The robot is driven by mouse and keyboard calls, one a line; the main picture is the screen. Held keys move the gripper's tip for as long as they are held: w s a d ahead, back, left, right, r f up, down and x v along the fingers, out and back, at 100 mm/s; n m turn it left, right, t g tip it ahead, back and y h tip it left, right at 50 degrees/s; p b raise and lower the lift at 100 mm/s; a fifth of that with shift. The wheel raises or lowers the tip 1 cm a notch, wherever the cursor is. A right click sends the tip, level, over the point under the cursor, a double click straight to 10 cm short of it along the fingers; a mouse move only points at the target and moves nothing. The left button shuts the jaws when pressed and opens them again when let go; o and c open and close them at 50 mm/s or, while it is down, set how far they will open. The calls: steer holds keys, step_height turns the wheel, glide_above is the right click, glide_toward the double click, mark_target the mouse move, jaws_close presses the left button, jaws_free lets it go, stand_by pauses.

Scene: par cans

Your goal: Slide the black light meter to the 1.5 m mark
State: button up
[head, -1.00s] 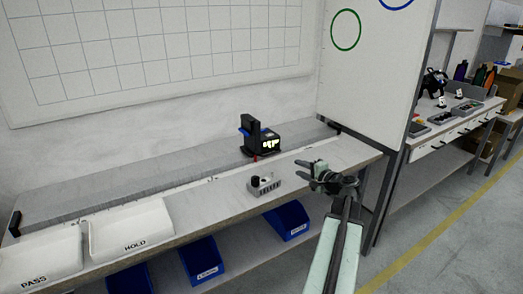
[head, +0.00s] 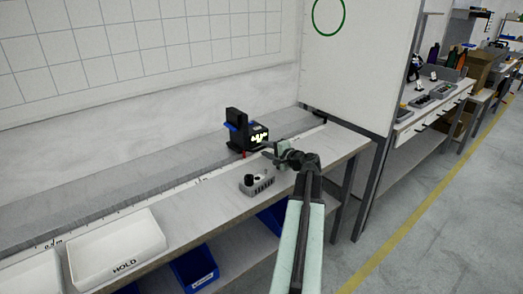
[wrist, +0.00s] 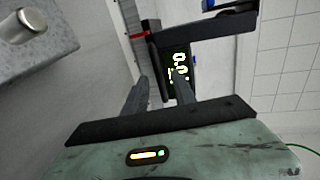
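The 1.5 m mark is not readable. My gripper (head: 268,152) is just right of and in front of the meter. In the wrist view my gripper (wrist: 160,88) has its fingers apart, with the meter's display (wrist: 179,68) close beyond them. I cannot tell whether they touch it.
A small grey block (head: 257,184) with knobs sits on the bench in front of the meter. The white HOLD tray (head: 115,246) is at the left front, blue bins (head: 195,268) are below. A white panel (head: 350,60) stands at the bench's right end.

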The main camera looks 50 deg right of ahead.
steer(key=x, duration=0.2)
steer(key=shift+w+d+f, duration=0.1)
steer(key=shift+w, duration=0.25)
steer(key=shift+c, duration=0.3)
jaws_close()
stand_by(0.8)
